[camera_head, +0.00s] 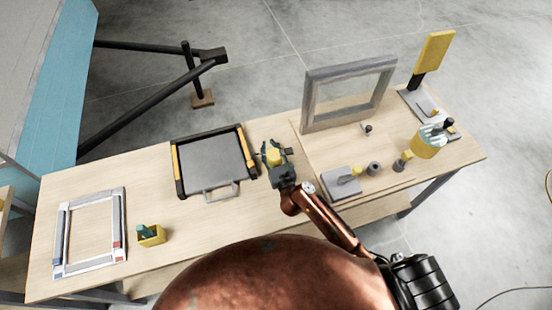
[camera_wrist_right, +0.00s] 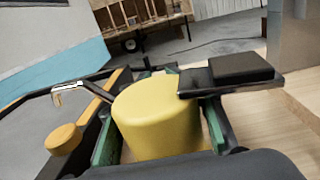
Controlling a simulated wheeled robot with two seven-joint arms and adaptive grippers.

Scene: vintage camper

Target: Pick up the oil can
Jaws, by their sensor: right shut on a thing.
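The oil can appears to be the short, rounded yellow can (camera_head: 273,155) at the middle of the workbench, just right of the grey case. My right gripper (camera_head: 275,152) is shut around it, with a finger on each side. In the right wrist view the yellow can (camera_wrist_right: 157,115) fills the space between the fingers and looks roughly upright. Its lower part is hidden by the gripper, so I cannot tell whether it touches the bench. My left gripper is not in view.
The grey case (camera_head: 212,160) with yellow-and-black sides lies close left of the gripper. A grey upright frame (camera_head: 313,108) stands behind right. A yellow pot of tools (camera_head: 424,147) and small grey-and-yellow items are at right. A flat frame (camera_head: 62,232) and small yellow box (camera_head: 150,238) lie left.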

